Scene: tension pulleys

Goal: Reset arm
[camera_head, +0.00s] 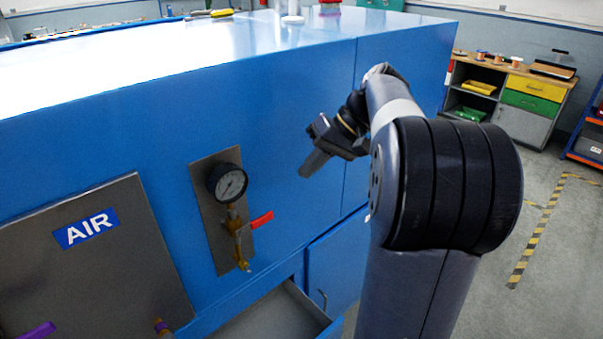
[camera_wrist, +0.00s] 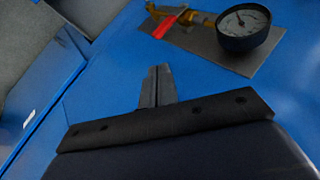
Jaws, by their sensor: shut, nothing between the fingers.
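My gripper (camera_head: 304,172) is shut and empty, held in front of the blue machine's front face (camera_head: 300,110), to the right of the gauge panel. In the wrist view the two fingers of my gripper (camera_wrist: 157,70) are together, with nothing between them. The round pressure gauge (camera_head: 228,182) is on a grey plate with a brass valve and a red lever (camera_head: 261,220). The gauge (camera_wrist: 244,26) and the red lever (camera_wrist: 170,22) also show at the top of the wrist view, apart from the fingers.
An open drawer (camera_head: 283,312) juts out below the gauge panel. A grey panel with a blue AIR label (camera_head: 86,229) is at the left. A workbench with yellow and green drawers (camera_head: 533,87) stands at the back right.

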